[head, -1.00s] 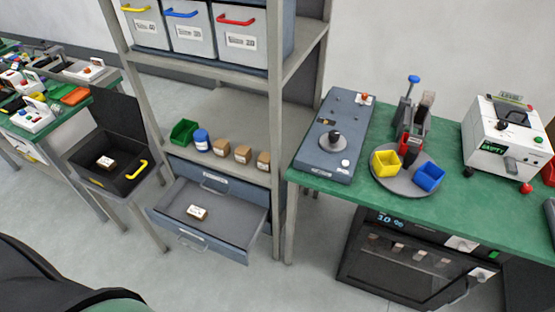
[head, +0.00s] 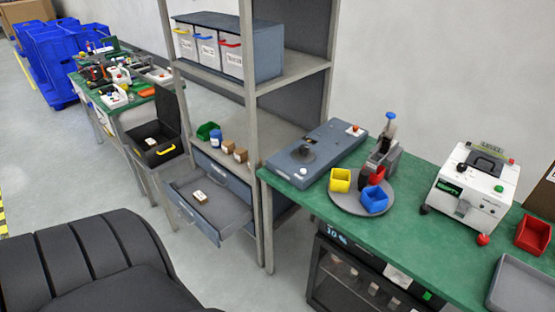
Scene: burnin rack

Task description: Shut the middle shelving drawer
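The shelving unit (head: 251,150) stands in the middle of the head view. One of its grey drawers (head: 228,212) is pulled out toward the lower left, below a shut drawer front (head: 221,178). A small white-and-brown box (head: 200,196) lies inside the open drawer. The drawer's front panel and handle (head: 187,215) face the open floor. Neither of my grippers is in view.
A green workbench (head: 420,229) stands right of the shelving, with a grey device (head: 318,150) and a round tray (head: 362,203) on it. A black open case (head: 158,150) stands left. Grey floor (head: 205,268) lies before the drawer.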

